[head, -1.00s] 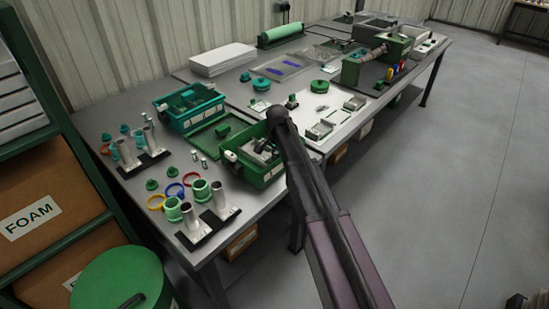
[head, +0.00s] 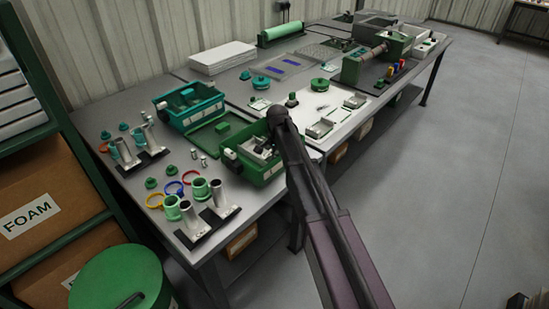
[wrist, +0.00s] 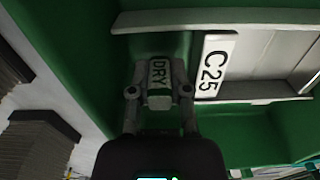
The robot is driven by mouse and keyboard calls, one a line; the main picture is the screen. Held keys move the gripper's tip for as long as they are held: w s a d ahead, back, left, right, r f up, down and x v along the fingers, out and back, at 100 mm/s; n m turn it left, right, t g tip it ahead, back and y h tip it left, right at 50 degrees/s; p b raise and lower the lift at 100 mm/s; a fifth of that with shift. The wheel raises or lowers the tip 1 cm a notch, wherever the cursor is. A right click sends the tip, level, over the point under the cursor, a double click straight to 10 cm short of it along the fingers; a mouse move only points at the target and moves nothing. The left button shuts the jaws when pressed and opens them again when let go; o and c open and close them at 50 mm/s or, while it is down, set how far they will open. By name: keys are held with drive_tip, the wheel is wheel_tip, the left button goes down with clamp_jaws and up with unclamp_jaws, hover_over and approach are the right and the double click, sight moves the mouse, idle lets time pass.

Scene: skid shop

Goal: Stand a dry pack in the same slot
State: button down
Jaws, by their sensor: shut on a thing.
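A small pack labelled DRY (wrist: 160,72) is between the fingers of my gripper (wrist: 159,92) in the wrist view. The gripper is shut on it. The pack is over or inside a green crate (wrist: 150,20), beside a light divided insert with a C25 label (wrist: 214,66). Whether the pack touches the crate floor cannot be told. In the head view the same green crate (head: 262,180) stands at the front edge of the bench, and my wrist hides part of it. The pack cannot be made out there.
A teal-trimmed crate (head: 190,121) and a green tray (head: 205,138) lie behind the crate. Metal tubes on black bases (head: 218,215) and coloured rings (head: 190,179) stand to its left. A white board (head: 345,118) with small metal trays lies to its right.

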drive_tip(key=shift+f+b, duration=0.5)
drive_tip(key=shift+f, duration=0.1)
idle(0.5)
drive_tip(key=c, duration=0.5)
unclamp_jaws()
drive_tip(key=shift+o, duration=0.5)
drive_tip(key=shift+s+d, duration=0.1)
drive_tip(key=shift+s, duration=0.05)
drive_tip(key=shift+r, duration=0.15)
drive_tip(key=shift+o, duration=0.4)
drive_tip(key=shift+r+p, duration=1.25)
drive_tip(key=shift+p, duration=0.15)
drive_tip(key=shift+r+p, duration=4.15)
